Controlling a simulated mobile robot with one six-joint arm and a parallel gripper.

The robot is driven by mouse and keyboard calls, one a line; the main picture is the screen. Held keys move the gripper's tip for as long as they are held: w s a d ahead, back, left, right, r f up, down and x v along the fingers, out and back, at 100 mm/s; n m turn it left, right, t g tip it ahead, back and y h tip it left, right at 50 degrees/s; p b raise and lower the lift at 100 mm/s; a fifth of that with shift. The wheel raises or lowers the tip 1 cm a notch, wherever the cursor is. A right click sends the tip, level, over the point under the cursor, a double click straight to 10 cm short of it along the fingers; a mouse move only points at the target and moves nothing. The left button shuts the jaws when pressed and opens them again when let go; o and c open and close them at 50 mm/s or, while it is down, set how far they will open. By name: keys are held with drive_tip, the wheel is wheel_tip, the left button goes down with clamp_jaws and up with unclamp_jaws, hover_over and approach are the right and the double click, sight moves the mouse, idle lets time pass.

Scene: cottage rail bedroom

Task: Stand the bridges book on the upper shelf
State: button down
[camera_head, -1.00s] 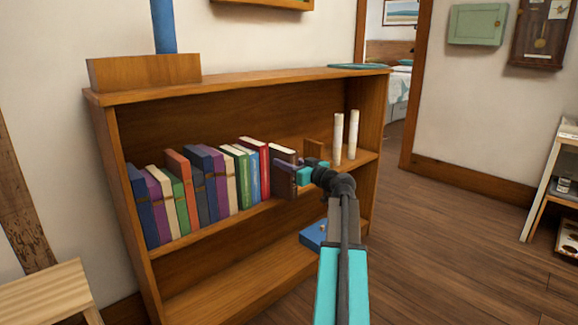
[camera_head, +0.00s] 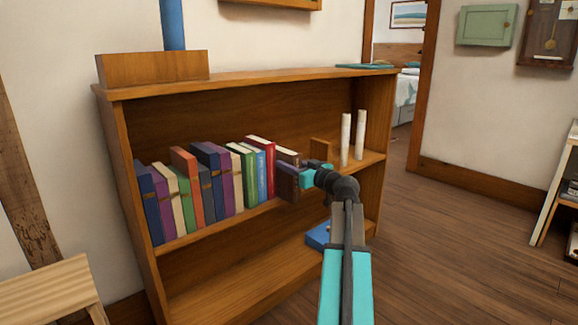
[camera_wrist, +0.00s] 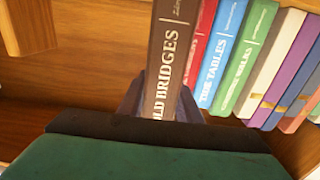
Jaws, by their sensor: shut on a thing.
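The bridges book is brown, and its spine reads "OLD BRIDGES" in the wrist view (camera_wrist: 165,50). My gripper (camera_wrist: 165,100) is shut on the book. In the head view the book (camera_head: 286,183) is upright at the right end of the book row on the upper shelf (camera_head: 200,233), beside the red book (camera_head: 266,165). My gripper (camera_head: 308,175) reaches it from the right front and hides part of it. Whether the book's bottom touches the shelf board cannot be told.
Several upright books fill the shelf to the left. A wooden block (camera_head: 321,148) and two white cylinders (camera_head: 352,137) stand to the right. A blue object (camera_head: 318,236) lies on the lower shelf. A small wooden stool (camera_head: 45,285) stands front left.

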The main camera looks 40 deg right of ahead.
drive_tip(key=c, duration=1.3)
unclamp_jaws()
drive_tip(key=shift+r, duration=0.15)
drive_tip(key=shift+o, duration=0.5)
drive_tip(key=shift+s, duration=0.1)
drive_tip(key=s+p, duration=0.5)
drive_tip(key=s, duration=0.8)
drive_tip(key=shift+s+a, duration=0.3)
drive_tip(key=shift+a, duration=0.15)
drive_tip(key=s+b, duration=0.2)
drive_tip(key=s, duration=0.5)
drive_tip(key=shift+a, duration=0.25)
